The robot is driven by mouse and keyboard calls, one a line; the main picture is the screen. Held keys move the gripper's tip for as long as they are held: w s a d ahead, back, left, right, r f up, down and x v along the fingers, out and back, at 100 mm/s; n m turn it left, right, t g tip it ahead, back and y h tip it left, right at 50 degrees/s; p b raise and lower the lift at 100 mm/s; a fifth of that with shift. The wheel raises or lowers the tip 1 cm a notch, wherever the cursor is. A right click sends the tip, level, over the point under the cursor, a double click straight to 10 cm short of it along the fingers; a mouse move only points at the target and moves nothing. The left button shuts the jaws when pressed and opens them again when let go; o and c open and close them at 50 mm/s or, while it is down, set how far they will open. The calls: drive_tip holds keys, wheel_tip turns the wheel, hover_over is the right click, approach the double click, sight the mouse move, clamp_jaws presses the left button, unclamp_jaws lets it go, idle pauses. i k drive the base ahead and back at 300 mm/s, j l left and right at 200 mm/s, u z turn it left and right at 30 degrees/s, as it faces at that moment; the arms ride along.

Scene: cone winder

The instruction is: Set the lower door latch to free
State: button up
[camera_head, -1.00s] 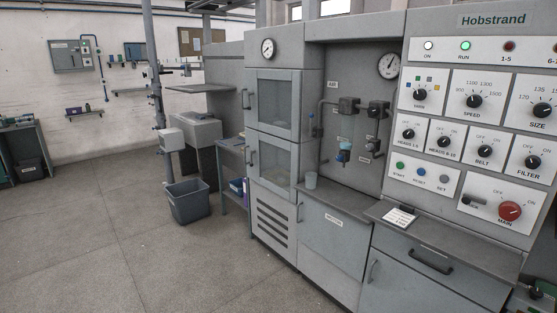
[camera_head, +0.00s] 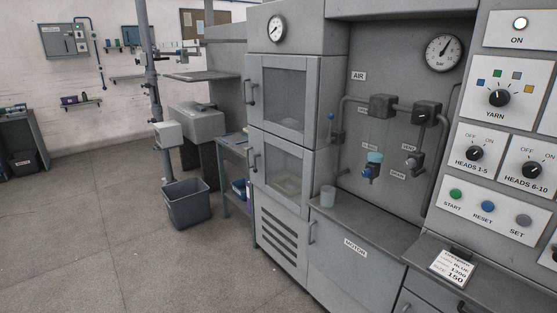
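The cabinet has two glazed doors, one above the other. The lower door (camera_head: 281,175) looks closed, with a pale shape faintly visible behind its glass. A dark handle (camera_head: 253,160) sits at its left edge; I cannot make out a separate latch or its setting. The upper door (camera_head: 284,95) also looks closed, with a similar handle (camera_head: 250,92) at its left edge. My gripper is not in view.
A grey bin (camera_head: 186,206) stands on the floor left of the cabinet, beside a small table (camera_head: 232,150). The control panel (camera_head: 500,150) is at right. Floor in front and left is clear.

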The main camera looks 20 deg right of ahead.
sight(255, 164)
drive_tip(key=i+j, duration=0.15)
drive_tip(key=i, duration=0.3)
drive_tip(key=i+j+z, duration=0.15)
drive_tip(key=i, duration=0.3)
drive_tip(key=i+j, duration=0.15)
drive_tip(key=i, duration=0.35)
drive_tip(key=i+j+z, duration=0.1)
drive_tip(key=i, duration=0.35)
drive_tip(key=i+j+z, duration=0.2)
drive_tip(key=i+j, duration=0.45)
